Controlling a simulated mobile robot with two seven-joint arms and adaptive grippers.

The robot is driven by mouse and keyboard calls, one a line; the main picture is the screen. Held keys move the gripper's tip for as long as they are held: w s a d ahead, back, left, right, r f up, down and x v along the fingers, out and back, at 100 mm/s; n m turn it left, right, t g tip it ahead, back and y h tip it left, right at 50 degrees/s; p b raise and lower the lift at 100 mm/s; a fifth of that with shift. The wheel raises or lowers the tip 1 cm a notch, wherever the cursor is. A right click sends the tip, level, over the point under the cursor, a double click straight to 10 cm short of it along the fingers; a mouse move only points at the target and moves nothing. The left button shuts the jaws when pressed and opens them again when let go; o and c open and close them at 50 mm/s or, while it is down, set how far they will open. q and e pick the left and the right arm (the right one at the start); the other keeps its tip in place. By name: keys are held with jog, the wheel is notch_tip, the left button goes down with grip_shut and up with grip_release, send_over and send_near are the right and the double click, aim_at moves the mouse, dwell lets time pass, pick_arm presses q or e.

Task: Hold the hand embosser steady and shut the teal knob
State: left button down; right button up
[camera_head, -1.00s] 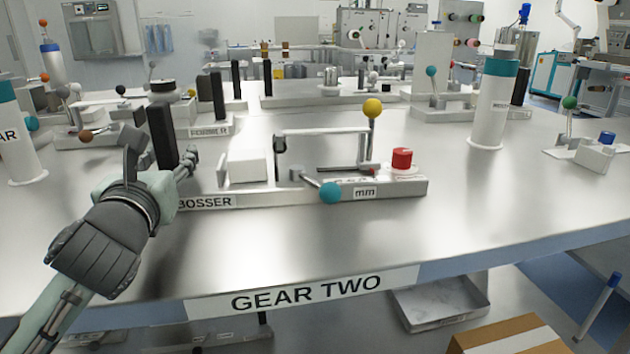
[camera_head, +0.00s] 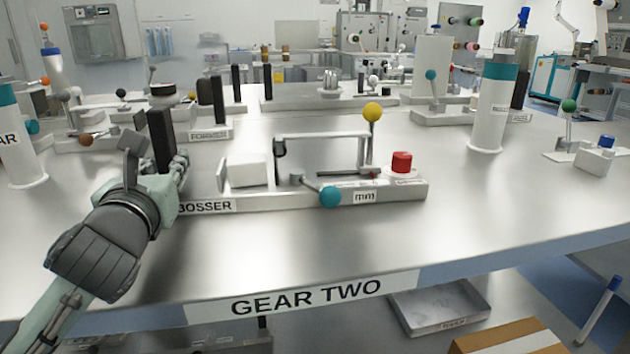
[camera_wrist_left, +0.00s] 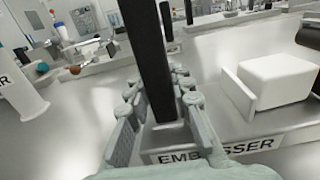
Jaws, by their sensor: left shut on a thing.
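The hand embosser (camera_head: 300,200) is a long light-grey base on the table, lettered along its front edge. A black upright post (camera_head: 160,138) stands at its left end. My left gripper (camera_head: 164,168) is shut on this post low down; the left wrist view shows the fingers on both sides of the post (camera_wrist_left: 147,60). The teal knob (camera_head: 331,196) is on a short lever at the front of the base, sticking out forward, well right of my left gripper. A yellow ball knob (camera_head: 372,111) tops an upright lever behind it. My right gripper is not in view.
A red knob (camera_head: 401,162) sits at the base's right end and a white block (camera_head: 245,170) at its left. A white cylinder with a teal band (camera_head: 493,105) stands to the right. More fixtures stand behind. The table's front strip, labelled GEAR TWO (camera_head: 307,297), is clear above.

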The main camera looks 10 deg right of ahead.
pick_arm(q)
jog(key=shift+r, duration=0.2)
jog(key=shift+f+p, duration=0.3)
jog(key=shift+f, duration=0.05)
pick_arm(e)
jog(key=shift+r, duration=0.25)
pick_arm(q)
jog(key=shift+f, duration=0.25)
